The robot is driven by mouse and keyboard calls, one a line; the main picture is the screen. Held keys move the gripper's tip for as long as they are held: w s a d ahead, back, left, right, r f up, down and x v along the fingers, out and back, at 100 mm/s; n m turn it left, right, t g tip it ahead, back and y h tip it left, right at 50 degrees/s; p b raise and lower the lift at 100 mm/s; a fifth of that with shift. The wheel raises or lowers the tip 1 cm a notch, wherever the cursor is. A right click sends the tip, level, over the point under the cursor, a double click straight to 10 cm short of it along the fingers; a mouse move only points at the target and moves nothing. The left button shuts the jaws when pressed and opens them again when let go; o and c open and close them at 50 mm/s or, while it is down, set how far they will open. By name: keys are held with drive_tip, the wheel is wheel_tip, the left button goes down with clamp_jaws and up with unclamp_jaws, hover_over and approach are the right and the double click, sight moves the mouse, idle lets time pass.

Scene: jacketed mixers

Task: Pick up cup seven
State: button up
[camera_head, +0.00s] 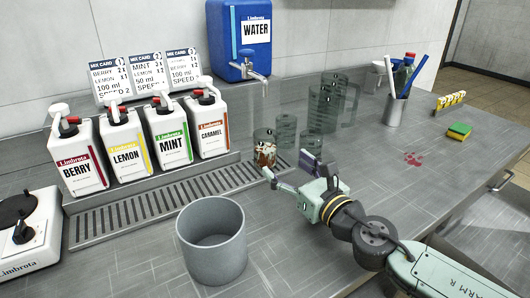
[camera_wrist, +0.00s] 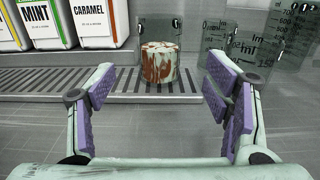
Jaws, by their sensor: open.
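A clear cup (camera_head: 264,153) with a white and reddish-brown streaked filling stands upright at the right end of the drip grate. It also shows in the wrist view (camera_wrist: 160,64), ahead of my jaws and centred between them. A small dark tag is on its upper wall, too small to read surely, so I cannot confirm that it is cup seven. My gripper (camera_head: 290,170) is open and empty, low over the counter just in front of the cup. Its purple-padded fingers show at both sides in the wrist view (camera_wrist: 160,88). They do not touch the cup.
Empty clear cups (camera_head: 286,131) and (camera_head: 311,146) and measuring jugs (camera_head: 325,104) stand close behind and right. Syrup bottles (camera_head: 171,136) and a blue water dispenser (camera_head: 240,38) are left and behind. A grey bin (camera_head: 212,240) stands front left. The right counter is mostly clear.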

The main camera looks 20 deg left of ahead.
sight(272, 156)
drive_tip(key=shift+w+a+f, duration=0.1)
drive_tip(key=shift+a+f, duration=0.05)
drive_tip(key=shift+f, duration=0.35)
drive_tip(key=p+x, duration=0.2)
drive_tip(key=x, duration=0.5)
drive_tip(key=shift+w+a, duration=0.1)
drive_tip(key=shift+a, duration=0.05)
drive_tip(key=c, duration=1.5)
drive_tip(key=shift+o, duration=0.2)
drive_tip(key=shift+r, duration=0.1)
